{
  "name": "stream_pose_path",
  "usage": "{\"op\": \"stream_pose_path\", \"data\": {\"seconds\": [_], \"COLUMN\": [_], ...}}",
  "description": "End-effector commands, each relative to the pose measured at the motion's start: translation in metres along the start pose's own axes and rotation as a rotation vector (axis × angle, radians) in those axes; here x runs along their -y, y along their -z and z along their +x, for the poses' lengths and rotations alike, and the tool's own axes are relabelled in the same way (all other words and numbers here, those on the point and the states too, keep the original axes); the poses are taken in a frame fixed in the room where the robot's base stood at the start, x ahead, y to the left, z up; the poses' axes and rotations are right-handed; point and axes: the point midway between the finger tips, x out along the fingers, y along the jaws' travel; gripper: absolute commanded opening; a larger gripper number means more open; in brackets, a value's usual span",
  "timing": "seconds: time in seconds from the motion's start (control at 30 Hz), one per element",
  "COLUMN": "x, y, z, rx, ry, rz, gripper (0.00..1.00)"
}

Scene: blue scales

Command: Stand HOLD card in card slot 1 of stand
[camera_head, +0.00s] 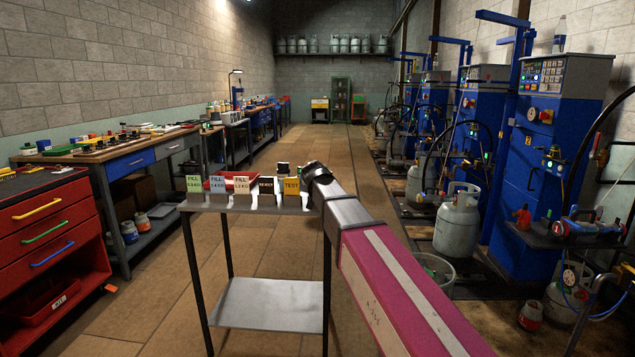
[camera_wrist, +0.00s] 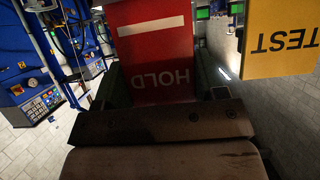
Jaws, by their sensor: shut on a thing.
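The HOLD card is red with a white bar (camera_wrist: 160,42), and its lettering is upside down in the wrist view. My gripper (camera_wrist: 158,92) is shut on its lower part in that view. In the head view my dark gripper (camera_head: 316,172) is at the right end of the cart top, close to the yellow TEST card (camera_head: 291,187); the HOLD card cannot be made out there. TEST (camera_wrist: 281,38) also shows right of HOLD in the wrist view, with a gap between. Green, blue and pink FILL cards and a dark card (camera_head: 266,186) stand in a row of pale holders; slot numbers are unreadable.
The metal cart (camera_head: 222,201) has a lower shelf (camera_head: 270,303). A red tray (camera_head: 238,178) lies behind the cards. A red drawer cabinet (camera_head: 45,240) and workbench (camera_head: 128,160) stand left. Blue filling machines (camera_head: 548,150) and a grey cylinder (camera_head: 457,225) stand right. The middle aisle is clear.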

Motion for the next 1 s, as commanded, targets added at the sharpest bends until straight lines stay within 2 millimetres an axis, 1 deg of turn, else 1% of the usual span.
{"op": "stream_pose_path", "data": {"seconds": [1.0], "x": [0.0], "y": [-0.015], "z": [0.007], "rx": [0.0], "ry": [0.0], "rz": [0.0], "gripper": [0.43]}}
